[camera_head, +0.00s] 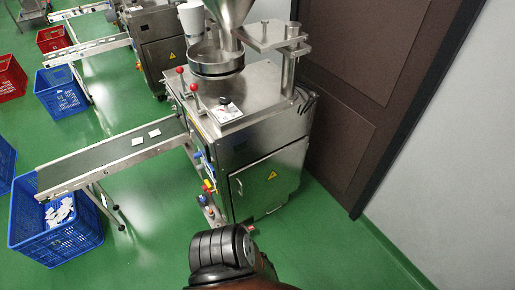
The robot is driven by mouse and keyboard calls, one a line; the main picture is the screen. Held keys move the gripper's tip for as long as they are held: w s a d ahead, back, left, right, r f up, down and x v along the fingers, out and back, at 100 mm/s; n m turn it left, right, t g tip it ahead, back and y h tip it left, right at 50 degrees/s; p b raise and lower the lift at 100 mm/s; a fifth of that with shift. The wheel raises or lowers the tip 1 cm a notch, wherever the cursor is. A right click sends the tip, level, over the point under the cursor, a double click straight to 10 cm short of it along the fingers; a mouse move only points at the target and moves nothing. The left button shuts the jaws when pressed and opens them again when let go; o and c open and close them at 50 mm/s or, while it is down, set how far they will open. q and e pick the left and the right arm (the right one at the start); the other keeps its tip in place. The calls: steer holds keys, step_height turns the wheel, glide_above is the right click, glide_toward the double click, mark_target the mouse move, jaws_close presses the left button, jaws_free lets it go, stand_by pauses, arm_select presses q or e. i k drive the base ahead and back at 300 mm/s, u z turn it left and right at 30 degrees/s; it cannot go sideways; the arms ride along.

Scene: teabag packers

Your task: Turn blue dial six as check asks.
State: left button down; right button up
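A steel teabag packing machine (250,125) stands in the middle. A small blue part (198,155) shows on its left side, above small yellow and red parts (208,186). I cannot tell whether the blue part is the dial, nor see any number or setting on it. A small plate with a black knob and printed marks (227,112) lies on the machine's top. A black ribbed part of my own arm (222,248) shows at the bottom. Neither gripper can be made out in this view.
A conveyor (110,158) runs left from the machine, with two white teabags on it. A blue crate (55,240) holding white bags stands below its end. Another machine (160,45) is behind. Green floor is clear at front; a brown door (340,110) is right.

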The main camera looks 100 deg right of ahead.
mark_target(197, 156)
steer(key=z, duration=2.8)
steer(key=k, duration=0.45)
steer(key=u, duration=0.65)
steer(key=i, duration=0.5)
steer(key=z, duration=0.2)
steer(key=k, duration=0.55)
steer(key=u, duration=1.15)
steer(key=i, duration=0.85)
steer(key=u, duration=0.15)
